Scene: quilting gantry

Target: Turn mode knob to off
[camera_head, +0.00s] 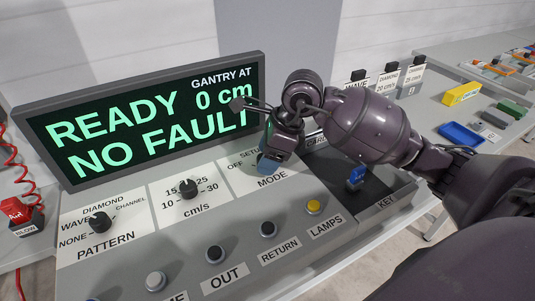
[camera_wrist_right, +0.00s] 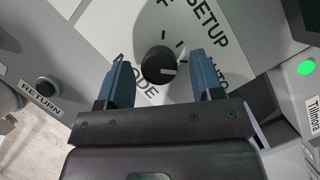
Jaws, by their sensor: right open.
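The mode knob (camera_wrist_right: 158,65) is a round black knob with a white pointer line, on a white label plate (camera_wrist_right: 140,20) marked SETUP, AUTO and a partly cut-off OFF. Its pointer line is turned toward the AUTO side. My right gripper (camera_wrist_right: 159,58) is open, with one blue finger on either side of the knob and visible gaps between. In the head view, my right gripper (camera_head: 268,163) is over the MODE section of the console and hides the knob. My left gripper is not in view.
The display (camera_head: 150,115) reads READY, NO FAULT, gantry at 0 cm. Left of MODE are the speed knob (camera_head: 188,188) and pattern knob (camera_head: 99,221). A blue key (camera_head: 356,178) is to the right. Several push buttons, including yellow LAMPS (camera_head: 313,207), line the front.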

